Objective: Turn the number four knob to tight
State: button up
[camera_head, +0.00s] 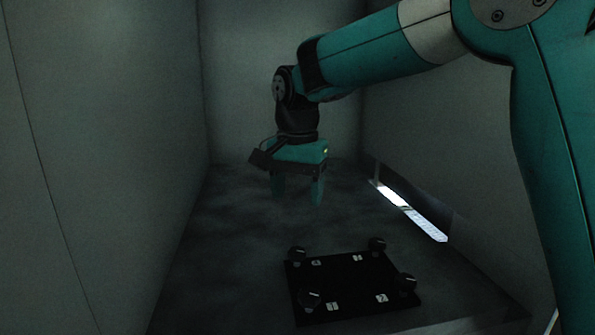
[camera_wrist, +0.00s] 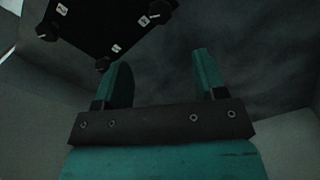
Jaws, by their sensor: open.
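A black square panel (camera_head: 345,282) lies on the grey floor of the enclosure, with a dark round knob near each corner. The knobs are at back left (camera_head: 297,254), back right (camera_head: 376,244), front right (camera_head: 404,282) and front left (camera_head: 310,298). My gripper (camera_head: 298,198) is open and empty, pointing down, above and behind the panel, apart from every knob. In the wrist view, the panel (camera_wrist: 95,25) is at the top left, beyond the open fingers (camera_wrist: 162,78), partly cut off.
Pale walls close in on the left (camera_head: 100,150), back and right. A bright slot (camera_head: 412,212) runs along the foot of the right wall. The floor around and behind the panel is clear. The light is dim.

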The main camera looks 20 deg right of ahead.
notch_tip(320, 180, up, 5)
jog(key=shift+r, duration=0.2)
dwell(0.4)
jog(key=s+a+f+n+b, duration=0.1)
jog(key=s+f+n, duration=0.2)
jog(key=s+n, duration=0.1)
jog(key=s+a+f+n+y+b, duration=0.1)
jog(key=s+f+n, duration=0.2)
jog(key=s, duration=0.4)
jog(key=shift+s+f+n+b, duration=0.2)
jog(key=shift+f+n+b, duration=0.15)
jog(key=shift+f, duration=0.2)
jog(key=s+a+f+n+y, duration=0.1)
jog(key=s+f+n, duration=0.1)
jog(key=s, duration=0.3)
jog(key=s+a+f+n+y+b, duration=0.1)
jog(key=s+f+n, duration=0.2)
jog(key=s, duration=0.1)
jog(key=s+f+n+y, duration=0.1)
jog(key=s+f+n, duration=0.1)
jog(key=s, duration=0.3)
jog(key=shift+s+a+f+n, duration=0.35)
jog(key=shift+a+f+n, duration=0.05)
jog(key=shift+n, duration=0.05)
jog(key=shift+c, duration=0.2)
